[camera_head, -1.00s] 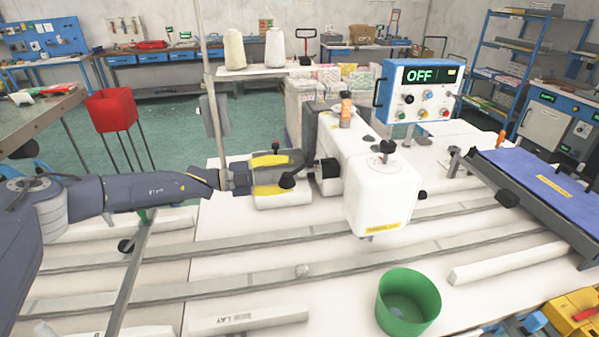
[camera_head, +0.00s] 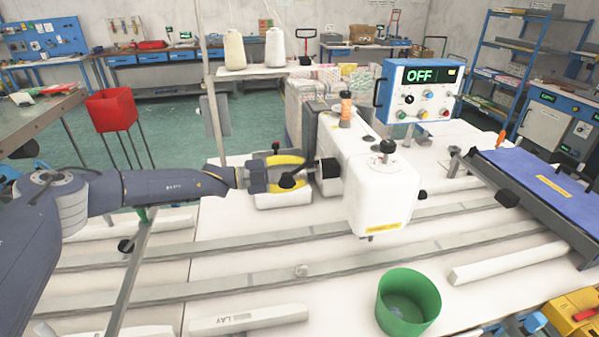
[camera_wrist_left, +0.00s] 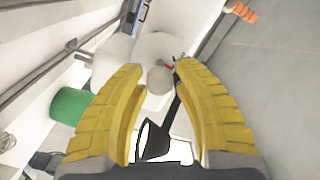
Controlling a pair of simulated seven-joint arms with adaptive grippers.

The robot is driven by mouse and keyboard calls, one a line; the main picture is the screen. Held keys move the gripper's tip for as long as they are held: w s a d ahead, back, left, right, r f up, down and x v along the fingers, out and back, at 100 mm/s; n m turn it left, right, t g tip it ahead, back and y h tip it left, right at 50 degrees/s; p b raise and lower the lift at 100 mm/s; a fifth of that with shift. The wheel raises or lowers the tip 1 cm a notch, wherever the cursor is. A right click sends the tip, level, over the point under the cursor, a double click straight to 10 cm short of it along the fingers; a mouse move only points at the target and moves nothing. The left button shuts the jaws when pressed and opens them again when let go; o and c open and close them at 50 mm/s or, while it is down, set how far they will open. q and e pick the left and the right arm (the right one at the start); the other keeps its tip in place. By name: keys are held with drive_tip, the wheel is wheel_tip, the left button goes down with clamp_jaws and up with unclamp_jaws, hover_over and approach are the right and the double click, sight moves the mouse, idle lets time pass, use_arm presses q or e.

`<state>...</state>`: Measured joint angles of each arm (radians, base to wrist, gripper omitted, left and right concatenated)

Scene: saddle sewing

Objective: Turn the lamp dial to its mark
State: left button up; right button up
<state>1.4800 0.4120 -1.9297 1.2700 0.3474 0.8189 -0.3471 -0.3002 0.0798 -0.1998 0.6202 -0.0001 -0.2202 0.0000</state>
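The lamp dial appears to be the round grey knob (camera_wrist_left: 160,80) on the white sewing machine's end, with a small red mark beside it in the left wrist view. In the head view a dark knob (camera_head: 330,168) shows on the machine's left end. My left gripper (camera_head: 304,173) is open, its yellow fingers pointing at that end. In the left wrist view the fingertips (camera_wrist_left: 159,70) stand on either side of the grey knob; I cannot tell whether they touch it. A black lamp head (camera_wrist_left: 155,142) with a bright opening hangs between the fingers.
A control box (camera_head: 418,90) reading OFF stands behind the machine (camera_head: 382,200). A green bin (camera_head: 408,303) is at the front. Grey rails (camera_head: 250,285) cross the white table. A blue-topped bench (camera_head: 535,180) is at right.

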use_arm(q)
clamp_jaws()
drive_tip(key=shift+m, duration=1.4)
drive_tip(key=shift+o, duration=2.4)
unclamp_jaws()
